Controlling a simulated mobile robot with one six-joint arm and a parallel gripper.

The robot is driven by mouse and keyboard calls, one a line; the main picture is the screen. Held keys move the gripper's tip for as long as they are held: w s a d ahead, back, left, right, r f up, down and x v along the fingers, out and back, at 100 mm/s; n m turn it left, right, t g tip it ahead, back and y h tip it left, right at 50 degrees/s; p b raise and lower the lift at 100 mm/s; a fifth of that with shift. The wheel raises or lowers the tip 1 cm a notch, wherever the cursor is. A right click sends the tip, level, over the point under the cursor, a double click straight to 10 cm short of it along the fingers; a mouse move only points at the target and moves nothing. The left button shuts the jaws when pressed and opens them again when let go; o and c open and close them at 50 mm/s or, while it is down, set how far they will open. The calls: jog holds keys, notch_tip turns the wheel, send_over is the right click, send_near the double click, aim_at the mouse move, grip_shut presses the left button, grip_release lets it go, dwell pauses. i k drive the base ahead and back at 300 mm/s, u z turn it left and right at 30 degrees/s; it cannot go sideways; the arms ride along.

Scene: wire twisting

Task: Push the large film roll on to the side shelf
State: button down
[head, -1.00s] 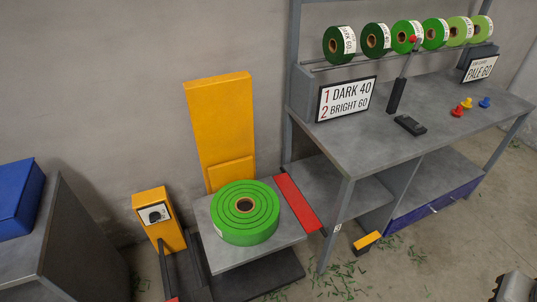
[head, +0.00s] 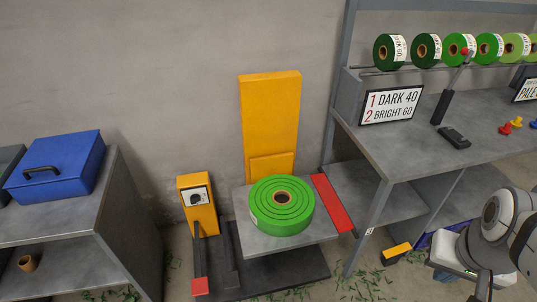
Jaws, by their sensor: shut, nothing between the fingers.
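The large film roll (head: 282,207) is bright green with a brown core and lies flat on the grey platform (head: 318,233) of a lift with a yellow back column (head: 270,112). A red strip (head: 333,203) lies along the platform's right side, between it and the grey side shelf (head: 378,203) low in the workbench. The visible part of that shelf is bare. I cannot tell whether platform and shelf are exactly level. My gripper (head: 483,287) is at the bottom right, partly cut off by the frame edge, shut and empty, well apart from the roll.
A yellow control box (head: 197,203) with a dial and a red-ended pedal (head: 200,286) stand left of the lift. A blue toolbox (head: 58,170) sits on a left cabinet. Workbench legs (head: 368,228) and a yellow block (head: 397,250) stand right of the platform. Green scraps litter the floor.

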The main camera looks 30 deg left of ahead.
aim_at(281, 206)
jog(key=u, duration=1.95)
jog(key=i, duration=1)
jog(key=z, duration=0.1)
